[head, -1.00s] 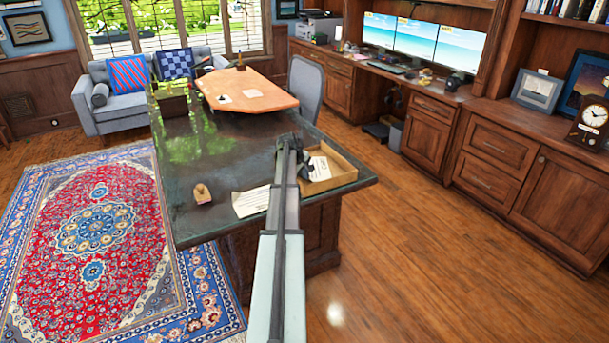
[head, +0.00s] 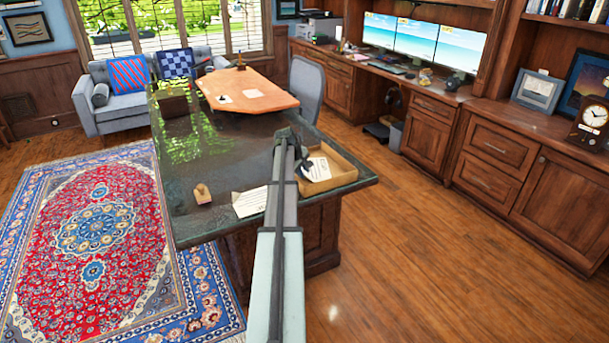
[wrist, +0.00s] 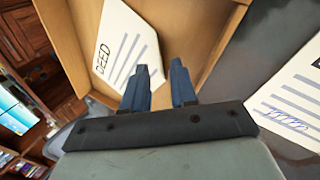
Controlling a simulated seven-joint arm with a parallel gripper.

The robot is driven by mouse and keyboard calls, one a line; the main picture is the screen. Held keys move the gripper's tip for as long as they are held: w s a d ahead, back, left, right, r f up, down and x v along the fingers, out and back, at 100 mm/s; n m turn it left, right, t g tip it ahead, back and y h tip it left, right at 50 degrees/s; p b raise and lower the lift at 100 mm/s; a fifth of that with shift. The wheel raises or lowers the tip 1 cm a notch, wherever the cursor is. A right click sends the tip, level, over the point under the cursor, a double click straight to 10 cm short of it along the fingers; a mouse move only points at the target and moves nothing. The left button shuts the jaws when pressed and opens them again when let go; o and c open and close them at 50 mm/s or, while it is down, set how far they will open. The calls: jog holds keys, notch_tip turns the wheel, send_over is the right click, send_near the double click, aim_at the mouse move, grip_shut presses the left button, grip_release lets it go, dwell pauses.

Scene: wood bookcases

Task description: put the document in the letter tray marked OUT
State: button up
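A tan, open-topped tray (head: 345,168) sits at the near right corner of the dark desk. A white sheet headed DEED (wrist: 125,45) lies inside it; the sheet also shows in the head view (head: 318,170). Another white document (head: 250,202) lies on the desk left of the tray, partly behind my arm; its signed part shows at the right in the wrist view (wrist: 292,105). My gripper (wrist: 160,75) is over the tray, its two blue fingers apart with nothing seen between them. No OUT mark is readable.
A wooden stamp-like object (head: 202,194) stands on the desk (head: 220,160) left of the loose document. A dark box (head: 173,104) stands farther back. A grey chair (head: 306,88) is behind the desk. The floor to the right is clear.

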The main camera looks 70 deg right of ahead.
jog(key=v, duration=0.9)
jog(key=shift+r, duration=0.2)
